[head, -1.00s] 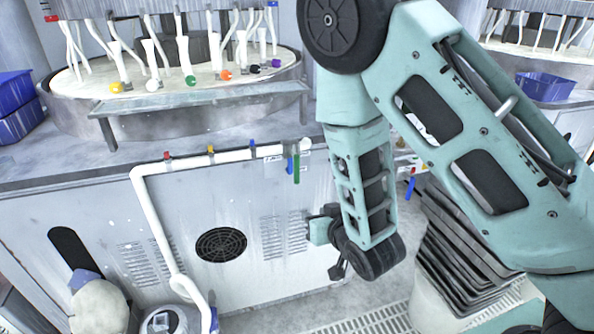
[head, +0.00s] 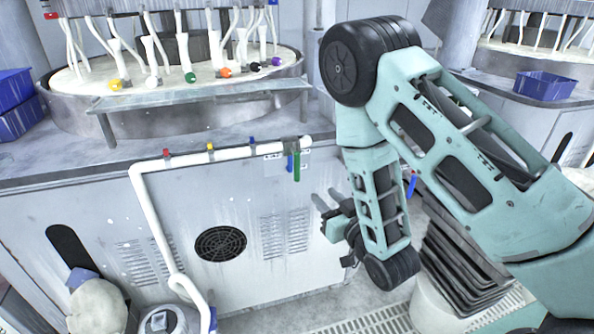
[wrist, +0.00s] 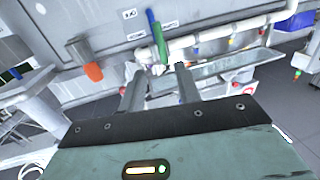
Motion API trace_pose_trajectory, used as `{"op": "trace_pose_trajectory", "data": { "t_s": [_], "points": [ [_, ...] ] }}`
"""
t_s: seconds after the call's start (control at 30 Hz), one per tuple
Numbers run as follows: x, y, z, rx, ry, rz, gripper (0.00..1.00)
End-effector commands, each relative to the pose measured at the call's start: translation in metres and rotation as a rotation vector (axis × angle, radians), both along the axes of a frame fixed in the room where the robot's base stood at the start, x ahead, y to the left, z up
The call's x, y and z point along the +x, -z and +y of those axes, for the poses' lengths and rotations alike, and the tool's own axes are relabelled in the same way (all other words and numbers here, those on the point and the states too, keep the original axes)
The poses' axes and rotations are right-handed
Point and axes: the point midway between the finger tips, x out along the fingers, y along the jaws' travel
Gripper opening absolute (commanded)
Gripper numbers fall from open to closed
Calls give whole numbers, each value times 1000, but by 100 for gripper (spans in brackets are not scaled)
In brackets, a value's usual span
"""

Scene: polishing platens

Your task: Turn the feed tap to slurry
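A white pipe (head: 220,155) runs along the top of the grey cabinet front. At its right end a blue lever (head: 290,163) and a longer green lever (head: 297,167) hang down side by side. In the wrist view the blue lever (wrist: 152,18) and green lever (wrist: 160,44) stand beyond my fingers, beside small labels too small to read. I cannot tell which setting the tap is on. My gripper (head: 325,198) is open and empty, below and right of the levers in the head view and apart from them. In the wrist view my gripper (wrist: 160,68) has a clear gap between its fingers.
Red (head: 167,153), yellow (head: 210,148) and blue (head: 252,142) small taps sit along the pipe. A polishing platen (head: 70,92) stands above. Stacked dark trays (head: 455,265) stand at right. In the wrist view an orange-ended cylinder (wrist: 93,72) is left of my fingers.

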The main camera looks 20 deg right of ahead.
Motion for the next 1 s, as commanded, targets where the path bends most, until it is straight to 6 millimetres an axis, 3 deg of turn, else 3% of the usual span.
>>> {"op": "trace_pose_trajectory", "data": {
  "t_s": [0.77, 1.0],
  "points": [
    [33, 2, 7, -2, -4, -14, 33],
    [83, -5, 17, -4, -4, -11, 33]
  ]
}}
